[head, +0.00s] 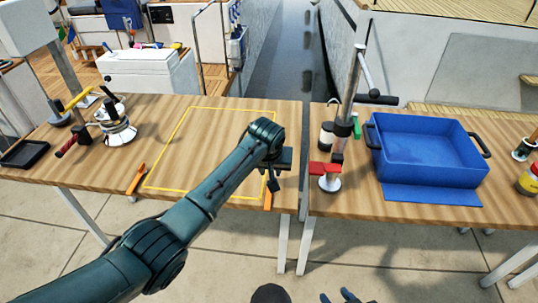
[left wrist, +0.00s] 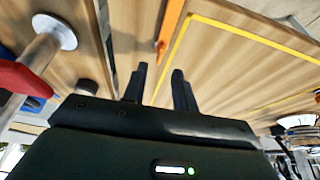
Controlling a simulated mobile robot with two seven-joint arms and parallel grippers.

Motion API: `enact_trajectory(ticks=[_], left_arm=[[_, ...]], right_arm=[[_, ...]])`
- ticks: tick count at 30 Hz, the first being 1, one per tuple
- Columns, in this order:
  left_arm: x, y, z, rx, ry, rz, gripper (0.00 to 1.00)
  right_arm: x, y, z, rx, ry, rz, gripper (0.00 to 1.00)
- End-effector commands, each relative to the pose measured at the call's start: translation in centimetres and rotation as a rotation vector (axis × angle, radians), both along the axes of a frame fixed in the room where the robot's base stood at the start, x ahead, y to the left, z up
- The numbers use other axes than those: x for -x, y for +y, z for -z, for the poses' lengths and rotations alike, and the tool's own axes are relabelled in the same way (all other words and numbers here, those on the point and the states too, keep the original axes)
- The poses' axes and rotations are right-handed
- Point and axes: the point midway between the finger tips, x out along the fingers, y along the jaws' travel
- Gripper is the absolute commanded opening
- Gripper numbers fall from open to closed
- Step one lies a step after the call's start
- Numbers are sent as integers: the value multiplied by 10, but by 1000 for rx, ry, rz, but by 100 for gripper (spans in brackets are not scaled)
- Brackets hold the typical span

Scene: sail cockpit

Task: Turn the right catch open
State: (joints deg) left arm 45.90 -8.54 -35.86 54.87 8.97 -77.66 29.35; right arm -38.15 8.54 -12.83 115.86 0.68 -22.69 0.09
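The right catch (head: 268,201) is a small orange bar at the front right corner of the yellow outline on the wooden table. It points toward the table's front edge. It also shows in the left wrist view (left wrist: 172,28). My left gripper (left wrist: 160,70) is open; the catch's near end lies just beyond the gap between its fingertips, apparently untouched. In the head view my left wrist largely hides this gripper. A second orange catch (head: 136,180) sits at the outline's left front corner, tilted. My right gripper (head: 338,297) shows only its fingertips at the bottom edge, apart and empty.
A red-handled fitting (head: 325,169) on a white round base stands right of the table gap. It looms at the left of the left wrist view. A blue bin (head: 425,150) lies farther right. A winch (head: 118,130) stands left. The outlined area (head: 200,150) is bare.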

Motion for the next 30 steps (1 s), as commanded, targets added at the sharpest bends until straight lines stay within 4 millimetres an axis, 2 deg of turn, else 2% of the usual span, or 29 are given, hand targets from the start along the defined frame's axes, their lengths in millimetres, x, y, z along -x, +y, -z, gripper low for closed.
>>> enact_trajectory(ticks=[1,6,12,18,30], left_arm=[[4,0,-11,2,-3,1,28],[16,1,-41,3,-3,1,28],[27,3,-66,1,-2,0,28],[31,3,-75,-1,0,0,28],[31,3,-74,0,1,0,28]], right_arm=[[0,-2,0,3,5,5,36],[-2,-2,2,2,9,11,36],[-2,-2,1,2,8,11,36],[-2,-2,1,2,8,11,36],[3,-3,3,6,16,5,36]])
